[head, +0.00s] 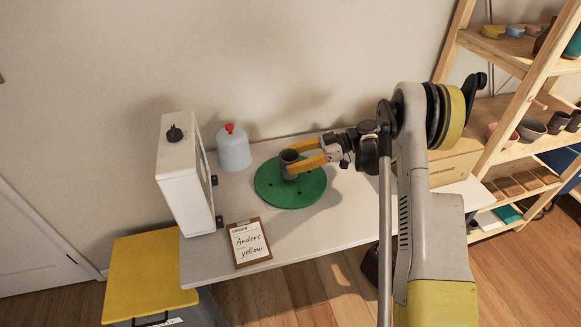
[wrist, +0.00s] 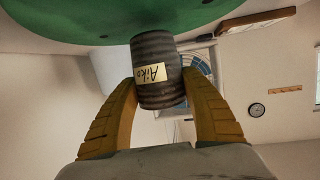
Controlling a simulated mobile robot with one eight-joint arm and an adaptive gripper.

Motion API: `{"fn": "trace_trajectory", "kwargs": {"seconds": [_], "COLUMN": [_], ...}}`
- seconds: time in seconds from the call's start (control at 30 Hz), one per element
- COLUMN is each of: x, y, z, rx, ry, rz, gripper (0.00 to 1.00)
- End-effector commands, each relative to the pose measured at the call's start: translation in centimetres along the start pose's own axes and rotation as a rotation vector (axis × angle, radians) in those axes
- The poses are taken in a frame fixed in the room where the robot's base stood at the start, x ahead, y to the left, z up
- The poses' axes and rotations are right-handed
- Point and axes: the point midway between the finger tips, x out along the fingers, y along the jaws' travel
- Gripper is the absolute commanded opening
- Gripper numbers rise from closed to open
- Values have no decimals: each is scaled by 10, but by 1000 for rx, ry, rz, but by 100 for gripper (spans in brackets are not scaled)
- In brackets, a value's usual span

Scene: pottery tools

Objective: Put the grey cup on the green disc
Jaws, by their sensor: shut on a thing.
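The grey cup (head: 289,158) is held between the yellow fingers of my gripper (head: 303,154) in the head view. In the wrist view the cup (wrist: 157,88) has ridged sides and a label reading "Aiko", with a yellow finger on each side. My gripper (wrist: 160,100) is shut on it. The green disc (head: 290,192) lies on the table, and the cup is at its upper part in the head view. In the wrist view the disc (wrist: 110,18) is right by the cup's end. I cannot tell whether they touch.
A light blue jar (head: 234,150) with a red knob stands left of the disc. A white box-like unit (head: 183,180) is further left. A clipboard (head: 248,243) lies at the table's front. A wooden shelf (head: 510,60) with pottery stands right. The table (head: 335,232) is clear right of the clipboard.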

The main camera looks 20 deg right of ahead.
Motion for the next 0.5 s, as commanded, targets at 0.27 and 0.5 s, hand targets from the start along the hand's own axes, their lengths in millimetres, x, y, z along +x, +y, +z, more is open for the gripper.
{"fn": "trace_trajectory", "kwargs": {"seconds": [0.27,0.5], "x": [4,5], "y": [0,0], "z": [14,18], "rx": [0,0], "ry": [1,0], "rz": [0,0], "gripper": [15,65]}}
